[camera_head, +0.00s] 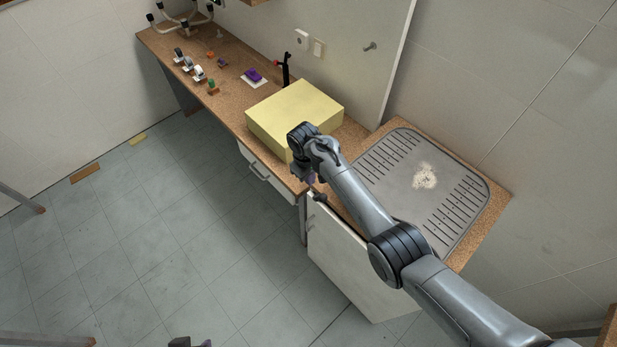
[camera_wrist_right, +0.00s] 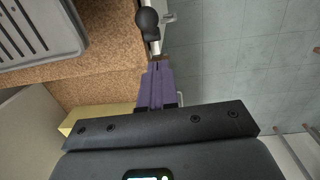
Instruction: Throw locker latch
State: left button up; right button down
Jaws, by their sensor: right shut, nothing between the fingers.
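The locker is a white-doored cabinet (camera_head: 350,258) under the wooden counter. A latch with a dark rounded knob (camera_head: 319,197) is at the top left corner of its door. In the right wrist view the latch (camera_wrist_right: 148,22) shows as a black ball-like knob on a pale metal stem. My right gripper (camera_head: 311,183) is over the counter's front edge, close by the latch. In the wrist view its purple fingers (camera_wrist_right: 157,68) are together and empty, pointing at the stem's lower end; I cannot tell whether they touch it. A bit of my left gripper (camera_head: 190,343) shows at the bottom edge.
A yellow box (camera_head: 295,112) stands on the counter right behind my right gripper. A grey slotted tray (camera_head: 400,150) lies on the counter to the right. A drawer with a handle (camera_head: 260,172) is left of the locker. The floor in front is clear.

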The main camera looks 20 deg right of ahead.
aim_at(317, 199)
jog(key=s+d+f, duration=0.1)
jog(key=s+f+p, duration=0.1)
jog(key=shift+d+f, duration=0.35)
jog(key=shift+f, duration=0.05)
pick_arm(q)
jog(key=shift+d, duration=0.1)
pick_arm(e)
jog(key=shift+s+d+f, duration=0.1)
jog(key=shift+s+f, duration=0.1)
jog(key=shift+f, duration=0.05)
